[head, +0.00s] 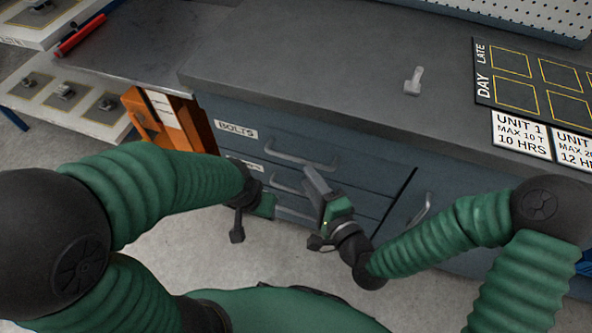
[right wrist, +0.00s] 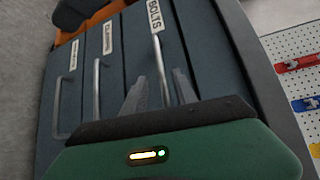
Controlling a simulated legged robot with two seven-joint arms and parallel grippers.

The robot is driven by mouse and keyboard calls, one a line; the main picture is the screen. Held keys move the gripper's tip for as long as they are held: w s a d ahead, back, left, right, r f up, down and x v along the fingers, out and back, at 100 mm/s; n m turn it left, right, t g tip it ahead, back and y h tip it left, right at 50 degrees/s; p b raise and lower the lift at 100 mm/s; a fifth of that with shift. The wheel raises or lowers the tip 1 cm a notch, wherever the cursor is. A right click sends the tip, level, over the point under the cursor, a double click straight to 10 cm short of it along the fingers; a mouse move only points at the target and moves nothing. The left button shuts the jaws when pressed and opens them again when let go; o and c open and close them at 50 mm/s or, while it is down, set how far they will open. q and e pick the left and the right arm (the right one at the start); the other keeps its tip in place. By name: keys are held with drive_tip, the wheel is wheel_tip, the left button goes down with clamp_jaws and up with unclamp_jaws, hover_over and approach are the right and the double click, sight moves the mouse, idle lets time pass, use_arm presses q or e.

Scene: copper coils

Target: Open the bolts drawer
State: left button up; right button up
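The bolts drawer (head: 290,137) is the top drawer of the blue-grey cabinet, with a BOLTS label (head: 237,130) and a metal bar handle (head: 290,157). Its front looks flush with the cabinet. My right gripper (head: 314,180) is in front of the drawers, close to the right part of this handle. In the right wrist view its two fingers (right wrist: 160,90) are apart, and the bolts handle (right wrist: 159,62) shows between them. Contact cannot be seen. My left gripper (head: 252,208) hangs in front of the cabinet's left side; its fingers are not clear.
Lower drawers have similar handles (right wrist: 96,85). A cabinet door with a handle (head: 421,210) is at right. The grey worktop (head: 330,70) overhangs the drawers and holds a small light-grey part (head: 413,81). An orange unit (head: 195,125) stands left of the cabinet.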

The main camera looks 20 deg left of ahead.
sight(296, 160)
drive_tip(key=b+x, duration=0.1)
drive_tip(key=x, duration=0.7)
drive_tip(key=shift+w+a, duration=0.15)
drive_tip(key=shift+w, duration=0.05)
drive_tip(key=shift+f, duration=0.1)
clamp_jaws()
drive_tip(key=shift+f, duration=0.1)
idle(0.7)
